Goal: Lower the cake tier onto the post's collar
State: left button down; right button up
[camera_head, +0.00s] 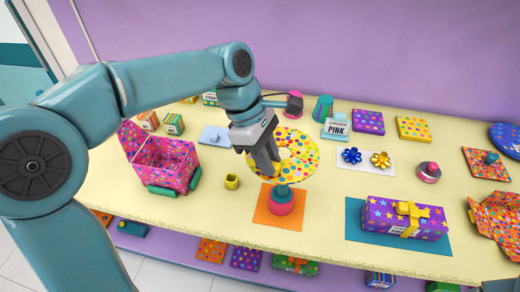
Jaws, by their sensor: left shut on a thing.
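The cake tier (304,166) is a yellow ring with coloured dots and a hole in its middle. My left gripper (267,167) is shut on the left side of the tier, and its fingers hide part of the ring. No collar can be made out clearly. My right gripper is not in view.
A pink dotted open box (163,165) stands left, with a small yellow cup (232,182) between it and the orange mat. A purple starred gift (390,219) lies right on a teal mat (354,228). The cream table (325,203) is clear between the two mats.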

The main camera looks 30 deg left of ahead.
pick_arm(q)
jog(key=shift+d+r, duration=0.25)
jog(key=shift+d, duration=0.15)
jog(key=shift+w+a, duration=0.1)
jog(key=shift+d, duration=0.2)
jog(key=shift+r, duration=0.1)
jog(key=shift+a, duration=0.1)
jog(key=shift+f, duration=0.6)
notch_tip(320, 180, down, 6)
jog(key=b, duration=0.4)
